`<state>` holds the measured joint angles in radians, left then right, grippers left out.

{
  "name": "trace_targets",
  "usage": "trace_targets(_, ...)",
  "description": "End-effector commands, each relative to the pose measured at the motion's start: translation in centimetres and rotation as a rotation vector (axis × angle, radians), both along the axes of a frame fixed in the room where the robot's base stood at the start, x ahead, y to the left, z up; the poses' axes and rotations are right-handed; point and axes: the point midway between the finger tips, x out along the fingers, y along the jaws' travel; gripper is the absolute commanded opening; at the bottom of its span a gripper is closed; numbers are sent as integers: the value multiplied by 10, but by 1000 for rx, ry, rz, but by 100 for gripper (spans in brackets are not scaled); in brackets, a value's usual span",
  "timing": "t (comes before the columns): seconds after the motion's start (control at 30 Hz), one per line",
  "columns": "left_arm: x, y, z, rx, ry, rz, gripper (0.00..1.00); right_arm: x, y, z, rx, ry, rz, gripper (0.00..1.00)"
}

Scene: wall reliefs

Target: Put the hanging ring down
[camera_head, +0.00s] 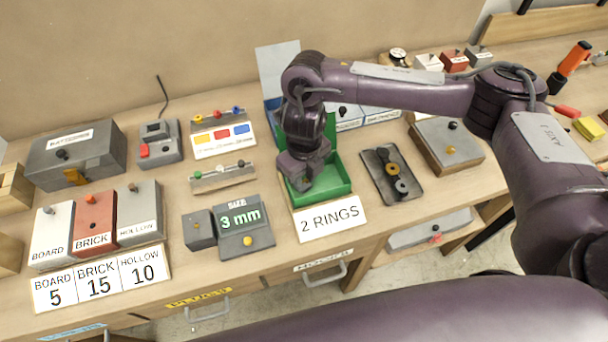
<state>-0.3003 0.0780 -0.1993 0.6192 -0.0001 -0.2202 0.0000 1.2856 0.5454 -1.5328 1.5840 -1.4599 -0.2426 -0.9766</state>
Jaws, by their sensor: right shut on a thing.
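A green open-topped tray (324,198) stands at the middle of the bench, behind a white card reading "2 RINGS" (330,217). My right gripper (301,182) points down into the tray's left part. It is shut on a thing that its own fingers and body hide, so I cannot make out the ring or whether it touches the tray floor. The part of the tray floor that shows is bare. My left gripper is not in view.
A dark plate (378,184) with yellow and grey round parts lies right of the tray. A grey "3 mm" size box (258,238) stands close on the left. Blue bins (270,106) and an upright panel (277,62) stand behind. The bench front edge is near.

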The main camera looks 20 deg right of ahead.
Motion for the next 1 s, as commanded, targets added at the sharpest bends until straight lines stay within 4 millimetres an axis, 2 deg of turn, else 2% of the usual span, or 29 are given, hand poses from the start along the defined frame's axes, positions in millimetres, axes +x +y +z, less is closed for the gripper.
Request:
trace_targets(0.1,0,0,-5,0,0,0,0,0,0,-5,0,0,0,3)
trace_targets(0.13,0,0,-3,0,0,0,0,0,0,-3,0,0,0,28)
trace_targets(0.2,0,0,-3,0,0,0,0,0,0,-3,0,0,0,34)
trace_targets(0.43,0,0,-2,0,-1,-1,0,0,0,-2,0,0,0,34)
trace_targets(0.57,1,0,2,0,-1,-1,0,1,0,5,0,-2,1,34)
trace_targets(0.67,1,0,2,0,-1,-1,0,2,0,18,-1,-6,2,34)
trace_targets(1.0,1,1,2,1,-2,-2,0,2,-1,83,-1,-7,2,34)
